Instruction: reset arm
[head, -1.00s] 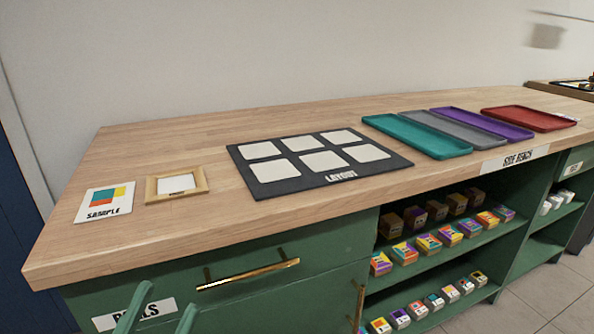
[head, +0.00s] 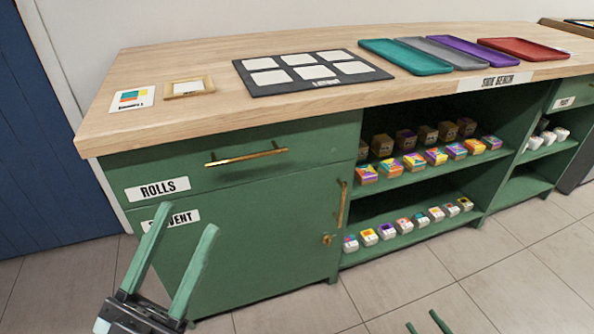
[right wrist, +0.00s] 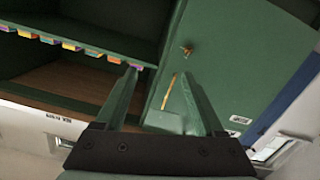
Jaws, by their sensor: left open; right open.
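My left gripper (head: 182,258) is at the lower left of the head view, its two green fingers apart and nothing between them. It is in front of the green cabinet door. My right gripper (head: 428,324) shows only as two green fingertips at the bottom edge of the head view, over the floor. In the right wrist view its fingers (right wrist: 160,88) are spread and empty, with the cabinet front beyond them.
The green cabinet (head: 250,215) has a brass drawer handle (head: 246,157) and open shelves with several small boxes (head: 405,165). On its wooden top lie a sample card (head: 131,99), a wooden frame (head: 189,87), a black layout board (head: 300,68) and coloured trays (head: 522,50). Tiled floor (head: 400,290) in front is clear.

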